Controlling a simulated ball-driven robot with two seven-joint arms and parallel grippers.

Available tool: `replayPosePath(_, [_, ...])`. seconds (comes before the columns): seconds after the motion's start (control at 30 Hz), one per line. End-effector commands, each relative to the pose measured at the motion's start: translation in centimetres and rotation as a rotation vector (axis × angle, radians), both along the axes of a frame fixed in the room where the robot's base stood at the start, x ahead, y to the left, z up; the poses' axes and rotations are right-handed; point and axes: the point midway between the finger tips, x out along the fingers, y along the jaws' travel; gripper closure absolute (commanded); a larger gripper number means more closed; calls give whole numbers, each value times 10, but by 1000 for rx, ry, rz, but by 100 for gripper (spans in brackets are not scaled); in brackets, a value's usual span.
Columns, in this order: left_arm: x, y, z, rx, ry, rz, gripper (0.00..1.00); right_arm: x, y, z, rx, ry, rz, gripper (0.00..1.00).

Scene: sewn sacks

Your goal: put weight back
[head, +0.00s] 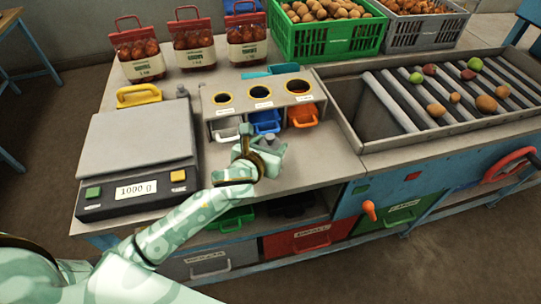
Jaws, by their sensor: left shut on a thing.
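My left gripper (270,151) reaches over the front of the bench, just before the sorting box with three round holes. It is shut on a small grey weight (268,139), mostly hidden by the fingers. I cannot tell whether the weight touches the bench. The scale (140,143) stands to the left with a bare pan; its display (136,190) reads 1000 g. A small grey piece (182,91) stands behind the scale's back right corner; I cannot tell what it is. My right gripper is not in view.
The sorting box (262,98) has white, blue and orange scoops or bins under its holes. A yellow-handled thing (138,95) lies behind the scale. Filled sacks (193,43) and a green crate (325,40) stand at the back. A roller tray (440,90) with produce is at right.

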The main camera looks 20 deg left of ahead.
Motion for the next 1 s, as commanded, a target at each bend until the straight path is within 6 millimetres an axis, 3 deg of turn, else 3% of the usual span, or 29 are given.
replayPosePath(0.17, [7,2,-6,-3,-7,0,100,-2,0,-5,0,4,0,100])
replayPosePath(0.4, [11,3,-41,-2,-2,0,100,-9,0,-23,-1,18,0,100])
replayPosePath(0.8, [11,3,-42,-1,-7,-1,100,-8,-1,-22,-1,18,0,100])
replayPosePath(0.83, [10,3,-44,0,-1,-1,43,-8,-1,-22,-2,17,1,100])
replayPosePath(0.9, [10,3,-44,0,-1,-1,27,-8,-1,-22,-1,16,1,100])
replayPosePath(1.0, [10,3,-44,0,-1,-1,27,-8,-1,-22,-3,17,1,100])
